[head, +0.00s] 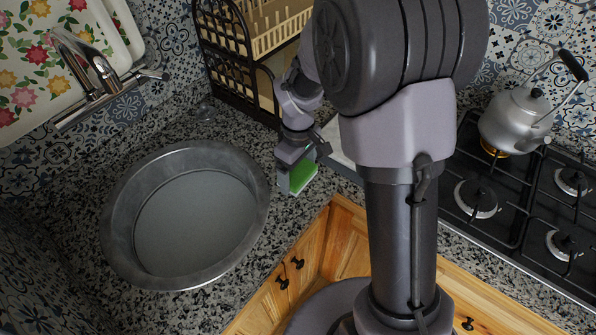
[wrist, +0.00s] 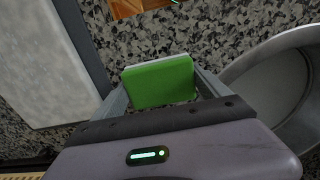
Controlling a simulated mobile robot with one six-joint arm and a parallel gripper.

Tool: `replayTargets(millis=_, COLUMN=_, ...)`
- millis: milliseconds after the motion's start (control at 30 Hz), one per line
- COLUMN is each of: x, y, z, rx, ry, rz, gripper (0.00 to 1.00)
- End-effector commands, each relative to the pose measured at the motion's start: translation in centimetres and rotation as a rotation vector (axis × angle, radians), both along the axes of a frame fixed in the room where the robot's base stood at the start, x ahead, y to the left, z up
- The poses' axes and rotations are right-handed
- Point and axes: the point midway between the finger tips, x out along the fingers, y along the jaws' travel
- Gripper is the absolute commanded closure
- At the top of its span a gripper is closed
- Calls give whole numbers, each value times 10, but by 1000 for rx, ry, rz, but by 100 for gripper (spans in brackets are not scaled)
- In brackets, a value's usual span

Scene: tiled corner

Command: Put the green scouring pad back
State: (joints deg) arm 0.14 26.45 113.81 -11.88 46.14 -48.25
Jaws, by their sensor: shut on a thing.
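The green scouring pad (head: 304,177) is between the fingers of my gripper (head: 297,172), in the middle of the head view. The wrist view shows the pad (wrist: 161,83) with a pale edge along its far side, a finger on each side of it. My gripper (wrist: 163,88) is shut on it. In the head view the pad is over the speckled counter, just right of the round metal basin (head: 256,166). I cannot tell how high it is above the counter. No place for the pad can be made out for certain.
A dark dish rack (head: 236,86) with pale slats stands behind my gripper. A tap (head: 100,83) and flowered trays (head: 38,50) are at the upper left. A kettle (head: 514,118) stands on the black hob (head: 492,212) at right. A pale slab (wrist: 38,60) lies left in the wrist view.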

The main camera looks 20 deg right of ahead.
Motion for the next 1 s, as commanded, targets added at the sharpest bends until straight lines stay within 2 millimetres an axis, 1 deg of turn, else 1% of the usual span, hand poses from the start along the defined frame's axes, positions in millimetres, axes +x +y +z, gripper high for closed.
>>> replayTargets(millis=67, x=0, y=0, z=-4, rx=0, ry=1, rz=0, gripper=52)
replayTargets(millis=100, x=0, y=0, z=-3, rx=0, ry=1, rz=0, gripper=7)
replayTargets(millis=133, x=0, y=0, z=-3, rx=0, ry=1, rz=0, gripper=1)
replayTargets(millis=367, x=0, y=0, z=-2, rx=-1, ry=1, rz=0, gripper=0)
replayTargets(millis=433, x=0, y=0, z=5, rx=-1, ry=-1, rz=0, gripper=0)
replayTargets(millis=467, x=0, y=0, z=11, rx=0, ry=-1, rz=1, gripper=0)
replayTargets(millis=533, x=0, y=0, z=29, rx=0, ry=-3, rz=1, gripper=0)
replayTargets(millis=700, x=1, y=0, z=81, rx=0, ry=-3, rz=1, gripper=0)
replayTargets(millis=800, x=0, y=0, z=103, rx=0, ry=-1, rz=0, gripper=0)
replayTargets(millis=967, x=-1, y=0, z=123, rx=1, ry=-5, rz=-6, gripper=0)
replayTargets(millis=1000, x=-5, y=1, z=131, rx=5, ry=-16, rz=-28, gripper=0)
